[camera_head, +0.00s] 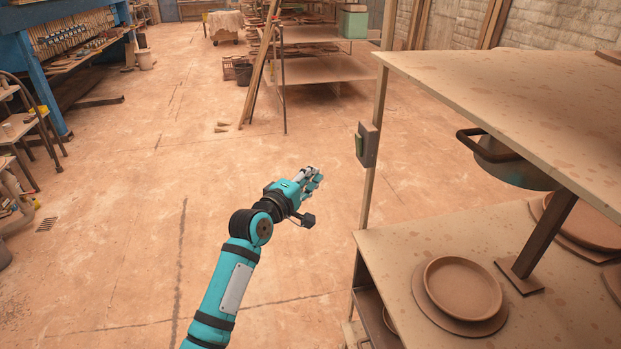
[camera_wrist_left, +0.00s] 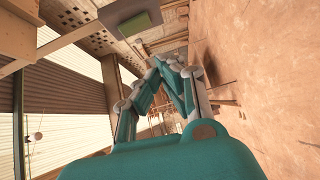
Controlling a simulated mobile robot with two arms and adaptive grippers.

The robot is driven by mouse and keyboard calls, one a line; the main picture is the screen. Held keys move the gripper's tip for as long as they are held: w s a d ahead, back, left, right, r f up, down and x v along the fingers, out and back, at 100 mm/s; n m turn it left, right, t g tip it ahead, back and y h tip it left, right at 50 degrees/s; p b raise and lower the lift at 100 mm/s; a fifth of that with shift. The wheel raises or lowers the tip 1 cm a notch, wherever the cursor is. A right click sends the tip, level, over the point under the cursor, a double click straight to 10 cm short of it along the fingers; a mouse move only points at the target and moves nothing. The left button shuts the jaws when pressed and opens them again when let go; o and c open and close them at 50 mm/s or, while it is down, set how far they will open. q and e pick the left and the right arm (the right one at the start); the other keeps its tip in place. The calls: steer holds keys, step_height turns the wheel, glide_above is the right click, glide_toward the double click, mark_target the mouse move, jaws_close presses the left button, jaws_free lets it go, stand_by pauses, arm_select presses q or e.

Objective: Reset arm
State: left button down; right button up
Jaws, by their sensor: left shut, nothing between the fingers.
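My left arm reaches up from the bottom of the head view, and its teal and grey left gripper (camera_head: 314,178) is shut and empty. It hangs in the air over the floor, to the left of the shelf post and apart from it. In the left wrist view the gripper's fingers (camera_wrist_left: 165,75) are close together with nothing between them. A small grey box with a green face (camera_head: 366,144) is fixed to the shelf post, a little up and right of the fingertips. It also appears at the top of the left wrist view (camera_wrist_left: 132,26). My right gripper does not show.
A shelf unit with an upper board (camera_head: 470,85) and lower board (camera_head: 395,262) stands close on the right. A brown plate (camera_head: 462,288) lies on the lower board. A blue bench (camera_head: 30,75) is far left. Open floor (camera_head: 130,220) lies left of my arm.

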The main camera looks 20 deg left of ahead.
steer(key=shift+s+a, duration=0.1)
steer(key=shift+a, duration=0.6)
arm_select(q)
step_height(320, 180, down, 20)
steer(key=s+m+g+y, duration=0.1)
steer(key=s+m+g, duration=0.2)
steer(key=s+f+m+g, duration=0.1)
steer(key=s+f+g, duration=0.1)
steer(key=s+f, duration=0.35)
steer(key=s+f+m+g+y+b, duration=0.1)
steer(key=s+f+m, duration=0.1)
steer(key=f, duration=0.7)
steer(key=s+f+m+g, duration=0.1)
steer(key=s+f+g, duration=0.1)
steer(key=s+f, duration=0.35)
steer(key=s+f+m+g, duration=0.2)
steer(key=s+f, duration=0.7)
steer(key=s, duration=0.5)
steer(key=s+f+m+g+y, duration=0.1)
steer(key=s+f+m+g, duration=0.2)
steer(key=s, duration=1.2)
steer(key=s+f+m+g, duration=0.3)
steer(key=s+f+m, duration=0.2)
steer(key=s+f, duration=0.9)
steer(key=shift+s+d+f+m+b, duration=0.3)
steer(key=shift+s+d+m+b, duration=0.15)
steer(key=shift+s, duration=0.1)
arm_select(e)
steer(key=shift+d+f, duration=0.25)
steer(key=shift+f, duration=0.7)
